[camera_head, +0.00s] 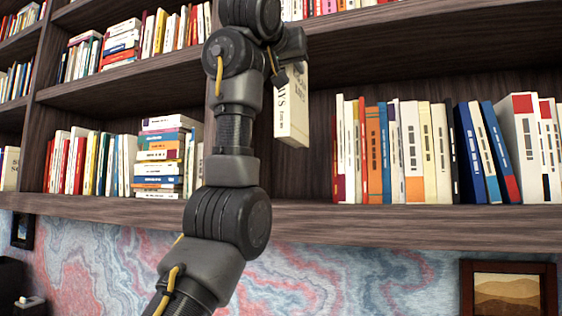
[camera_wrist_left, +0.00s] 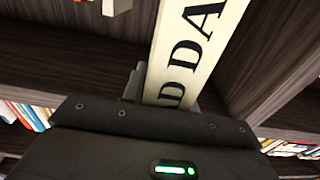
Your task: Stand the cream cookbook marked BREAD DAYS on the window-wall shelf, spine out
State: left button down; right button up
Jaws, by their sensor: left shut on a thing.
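The cream cookbook (camera_head: 291,112) is upright in the head view, in front of a gap in the shelf row, with its lettered spine facing me and its top hidden behind my arm. Its lower end is above the shelf board (camera_head: 300,212). In the left wrist view the cookbook (camera_wrist_left: 195,45) shows large dark letters "D DA" on its cream spine. My left gripper (camera_head: 291,48) is shut on the cookbook near its upper part, mostly hidden by my wrist. Its finger shows beside the book in the wrist view (camera_wrist_left: 137,82). My right gripper is not in view.
A row of upright books (camera_head: 410,150) stands right of the gap. A stack of flat books (camera_head: 160,160) and more upright books (camera_head: 90,165) are at left. An upper shelf board (camera_head: 400,30) runs above. A framed picture (camera_head: 508,290) hangs below.

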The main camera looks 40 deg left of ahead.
pick_arm(q)
jog(key=w+a+f+p, duration=0.4)
jog(key=w+a+f, duration=0.5)
jog(key=f, duration=0.4)
jog(key=shift+w+a+p, duration=0.3)
jog(key=shift+w+a, duration=0.1)
jog(key=shift+a, duration=0.1)
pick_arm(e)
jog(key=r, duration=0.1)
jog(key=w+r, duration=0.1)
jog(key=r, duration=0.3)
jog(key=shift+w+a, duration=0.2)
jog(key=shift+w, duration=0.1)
pick_arm(q)
jog(key=shift+s+f, duration=0.1)
jog(key=shift+s, duration=0.05)
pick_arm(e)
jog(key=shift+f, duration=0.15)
pick_arm(q)
jog(key=c, duration=1.1)
grip_release()
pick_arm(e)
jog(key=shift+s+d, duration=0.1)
